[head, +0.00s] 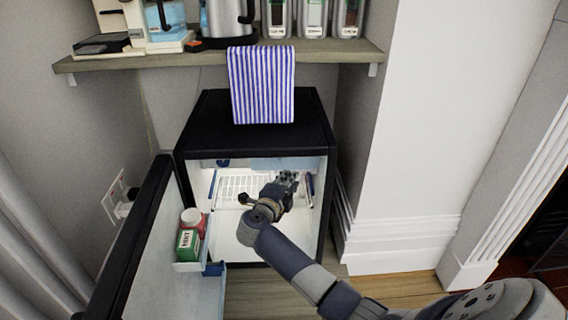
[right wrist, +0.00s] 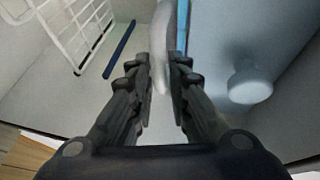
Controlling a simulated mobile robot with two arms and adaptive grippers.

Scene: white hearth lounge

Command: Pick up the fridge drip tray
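The small black fridge stands open with a lit white interior (head: 240,232). My right gripper (head: 287,180) is inside it, high up near the back, under a pale blue part at the top (head: 285,163). In the right wrist view the fingers (right wrist: 162,75) are close together, with a narrow pale piece (right wrist: 163,45) filling the gap. It looks like the edge of the drip tray; most of it is out of view or hidden. My left gripper is not in view.
A white wire shelf (head: 236,184) is behind my gripper. A shelf (head: 215,57) with a kettle is above.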

